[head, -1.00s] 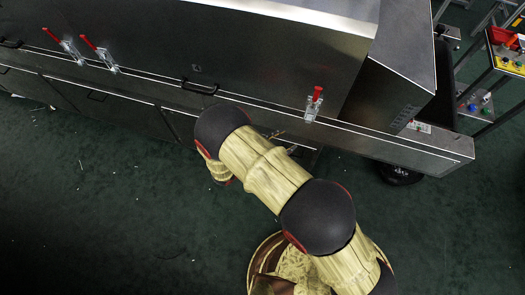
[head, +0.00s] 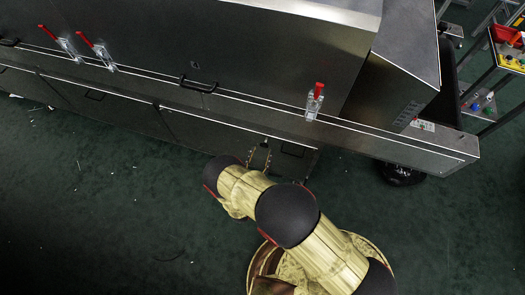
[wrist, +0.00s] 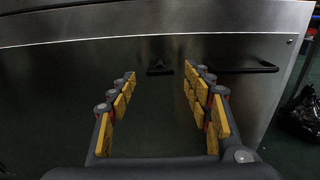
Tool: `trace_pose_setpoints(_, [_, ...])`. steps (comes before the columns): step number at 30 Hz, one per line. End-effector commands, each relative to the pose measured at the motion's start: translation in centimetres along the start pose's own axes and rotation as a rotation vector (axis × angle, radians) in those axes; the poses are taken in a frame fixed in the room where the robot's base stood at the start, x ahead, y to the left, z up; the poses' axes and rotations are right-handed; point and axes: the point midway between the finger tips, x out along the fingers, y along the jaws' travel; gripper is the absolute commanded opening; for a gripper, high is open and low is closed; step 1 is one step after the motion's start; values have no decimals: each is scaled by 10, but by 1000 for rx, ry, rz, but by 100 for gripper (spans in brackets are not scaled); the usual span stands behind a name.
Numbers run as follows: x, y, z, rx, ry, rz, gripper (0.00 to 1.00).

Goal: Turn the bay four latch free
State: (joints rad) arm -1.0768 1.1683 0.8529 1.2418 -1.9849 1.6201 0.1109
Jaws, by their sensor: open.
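Three toggle latches with upright red handles sit along the long steel ledge of the dryer in the head view. Two are close together at the left, a first latch (head: 68,46) and a second latch (head: 104,54). A third latch (head: 313,103) stands alone at the right. No bay number is readable, so I cannot tell which is bay four. My gripper (head: 259,158) is below and left of the lone latch, in front of the lower panel.
The lower steel panel (wrist: 75,75) fills most of the wrist view, with a black handle (wrist: 240,67) right of the fingers. Another black handle (head: 198,86) is on the upper door. A black bag (head: 402,173) lies under the ledge's right end. Green floor is open at left.

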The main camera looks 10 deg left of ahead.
Motion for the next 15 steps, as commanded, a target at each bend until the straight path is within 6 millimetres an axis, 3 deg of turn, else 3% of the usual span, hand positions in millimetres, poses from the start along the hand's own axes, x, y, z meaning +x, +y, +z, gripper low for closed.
trace_pose_setpoints(6, [21, -1, -1, 0, 0, -3, 50])
trace_pose_setpoints(15, [24, 0, 0, 0, 0, 0, 50])
